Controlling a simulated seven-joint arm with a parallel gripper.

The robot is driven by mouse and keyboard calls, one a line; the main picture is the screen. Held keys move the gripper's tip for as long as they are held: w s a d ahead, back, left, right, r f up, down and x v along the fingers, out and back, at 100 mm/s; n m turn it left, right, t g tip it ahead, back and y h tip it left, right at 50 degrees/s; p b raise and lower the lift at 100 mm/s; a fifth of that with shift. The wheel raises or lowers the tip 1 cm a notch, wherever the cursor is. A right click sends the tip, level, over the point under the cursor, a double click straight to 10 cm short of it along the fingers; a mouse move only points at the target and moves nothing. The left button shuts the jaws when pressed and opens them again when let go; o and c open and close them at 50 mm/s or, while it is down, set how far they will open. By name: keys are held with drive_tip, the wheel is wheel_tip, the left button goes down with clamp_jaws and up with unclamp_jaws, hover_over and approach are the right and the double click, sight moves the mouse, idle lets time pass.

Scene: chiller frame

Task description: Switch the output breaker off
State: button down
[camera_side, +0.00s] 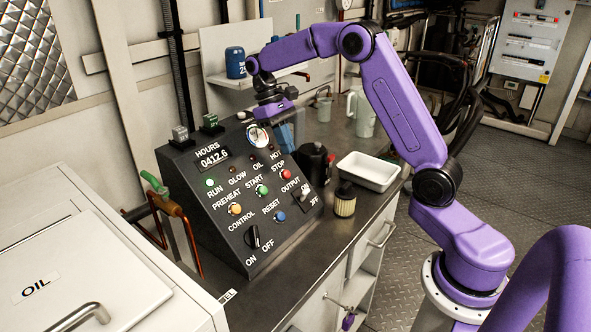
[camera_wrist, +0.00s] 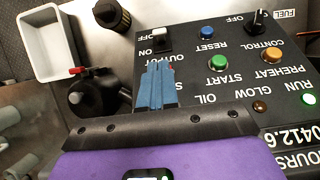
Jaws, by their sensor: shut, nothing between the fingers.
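The output breaker (camera_side: 304,192) is a small switch at the lower right of the black control panel (camera_side: 222,225), between ON and OFF labels. In the wrist view the breaker (camera_wrist: 164,38) shows a pale lever in a black housing; I cannot tell for certain which way it is set. My gripper (camera_side: 286,145) hangs over the panel's upper right part, apart from the breaker. In the wrist view its blue fingers (camera_wrist: 157,66) are together and empty, pointing toward the breaker and largely covering the red stop button, which shows clearly in the side view (camera_side: 286,174).
Green start (camera_side: 262,190), orange preheat (camera_side: 235,209) and blue reset (camera_side: 279,216) buttons and a black control knob (camera_side: 254,237) share the panel. A black jug (camera_side: 314,162), a dark-capped filter (camera_side: 345,200) and a white tray (camera_side: 368,170) stand to its right on the bench.

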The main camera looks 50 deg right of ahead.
sight(306, 190)
drive_tip(key=x, duration=0.9)
drive_tip(key=shift+s+f, duration=0.15)
drive_tip(key=shift+f, duration=0.2)
drive_tip(key=shift+s+r+t, duration=0.1)
drive_tip(key=shift+s+t, duration=0.45)
drive_tip(key=shift+t, duration=0.35)
drive_tip(key=shift+s+t, duration=0.85)
drive_tip(key=shift+t, duration=0.45)
drive_tip(key=shift+s+f, duration=0.3)
drive_tip(key=shift+s, duration=0.3)
drive_tip(key=shift+w, duration=0.1)
drive_tip(key=shift+w+f, duration=0.15)
drive_tip(key=shift+w, duration=0.6)
drive_tip(key=s+r, duration=0.4)
drive_tip(key=r, duration=0.5)
